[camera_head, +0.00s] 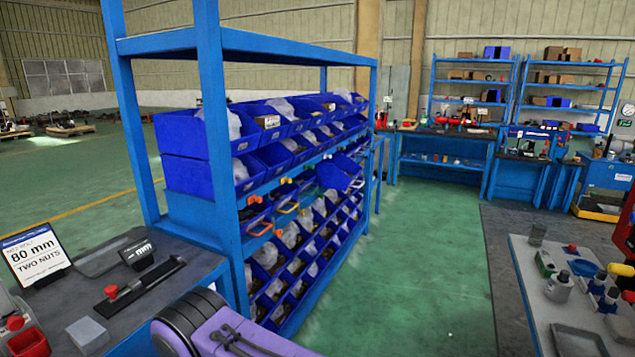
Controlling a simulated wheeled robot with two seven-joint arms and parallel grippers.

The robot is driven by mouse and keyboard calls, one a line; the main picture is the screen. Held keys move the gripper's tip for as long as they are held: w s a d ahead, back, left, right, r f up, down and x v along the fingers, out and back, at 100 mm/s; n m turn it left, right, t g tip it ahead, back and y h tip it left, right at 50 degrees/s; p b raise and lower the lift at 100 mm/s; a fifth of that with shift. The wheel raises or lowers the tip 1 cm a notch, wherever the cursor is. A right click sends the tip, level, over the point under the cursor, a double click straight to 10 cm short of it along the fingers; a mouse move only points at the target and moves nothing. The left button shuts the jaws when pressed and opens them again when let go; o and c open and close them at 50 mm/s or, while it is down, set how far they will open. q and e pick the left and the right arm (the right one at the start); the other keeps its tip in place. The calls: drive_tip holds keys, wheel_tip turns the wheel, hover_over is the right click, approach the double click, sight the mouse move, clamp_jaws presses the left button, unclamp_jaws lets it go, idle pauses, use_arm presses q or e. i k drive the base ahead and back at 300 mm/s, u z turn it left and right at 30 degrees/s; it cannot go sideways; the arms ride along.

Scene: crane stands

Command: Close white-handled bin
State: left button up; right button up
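A blue bin (338,176) juts out of the blue shelf rack, tilted out past its neighbours, around mid-height. A pale handle (357,184) seems to show at its front, but it is too small to be sure of its colour. Another pale handle (331,195) shows lower and to the left. Orange and yellow handles (288,207) sit on bins nearer to me in the same row. Neither of my grippers is in view; only a purple and dark arm part of mine shows at the bottom, short of the rack.
The blue rack (209,110) has an upright post close to me. A dark bench (190,262) with a sign and tools stands at left. A grey table (535,300) with bottles stands at right. Green floor (420,260) between rack and table is clear.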

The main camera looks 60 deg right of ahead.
sight(339, 172)
drive_tip(key=u, duration=0.55)
drive_tip(key=i, duration=0.9)
drive_tip(key=z, duration=2.65)
